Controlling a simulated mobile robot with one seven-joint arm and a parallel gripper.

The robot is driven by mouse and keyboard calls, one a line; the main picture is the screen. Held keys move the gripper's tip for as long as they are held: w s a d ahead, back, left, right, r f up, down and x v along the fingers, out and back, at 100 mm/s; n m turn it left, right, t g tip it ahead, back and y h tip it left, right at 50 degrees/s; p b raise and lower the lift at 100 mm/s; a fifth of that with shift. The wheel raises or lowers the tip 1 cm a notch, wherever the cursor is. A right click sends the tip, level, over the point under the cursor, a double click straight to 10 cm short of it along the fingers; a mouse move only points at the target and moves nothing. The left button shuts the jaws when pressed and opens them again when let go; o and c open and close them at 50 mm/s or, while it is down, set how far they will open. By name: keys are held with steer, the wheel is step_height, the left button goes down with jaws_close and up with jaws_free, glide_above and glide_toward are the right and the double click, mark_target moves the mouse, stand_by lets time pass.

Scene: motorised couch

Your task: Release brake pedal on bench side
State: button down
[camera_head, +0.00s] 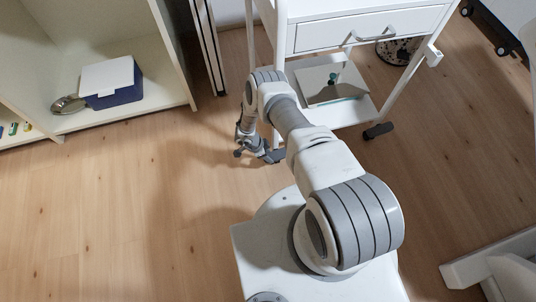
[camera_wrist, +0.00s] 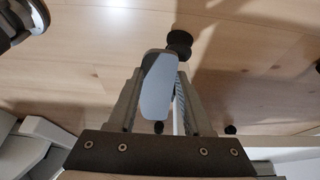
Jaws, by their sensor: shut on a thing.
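In the wrist view a grey, rounded, flat pedal (camera_wrist: 158,86) sits between the two fingers of my gripper (camera_wrist: 157,100). I take it to be the brake pedal. My gripper is shut on it. A black round knob or wheel (camera_wrist: 180,42) is just beyond the pedal's far end. In the head view my gripper (camera_head: 258,152) is low by the floor, beside the front left leg of the white drawer cart (camera_head: 318,38). The pedal is not clearly distinguishable there among the dark parts.
A dark foot or pedal (camera_head: 378,131) sits at the cart's right leg. The cart's lower shelf holds a board (camera_head: 325,95). An open shelf unit (camera_head: 130,112) with a blue box (camera_head: 112,92) stands at left. The wooden floor between is clear.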

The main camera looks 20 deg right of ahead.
steer(key=shift+d+r, duration=0.15)
steer(key=shift+d+r+y, duration=0.1)
steer(key=shift+r+y, duration=0.05)
steer(key=shift+y, duration=0.5)
steer(key=shift+d+r+y, duration=0.1)
steer(key=shift+r+y, duration=0.05)
steer(key=shift+y, duration=0.5)
steer(key=shift+c, duration=1.6)
jaws_free()
steer(key=shift+a, duration=0.1)
steer(key=shift+r, duration=0.1)
step_height(320, 180, up, 17)
steer(key=a+p, duration=0.2)
steer(key=p, duration=0.4)
steer(key=shift+a+p, duration=0.2)
steer(key=shift+p, duration=0.2)
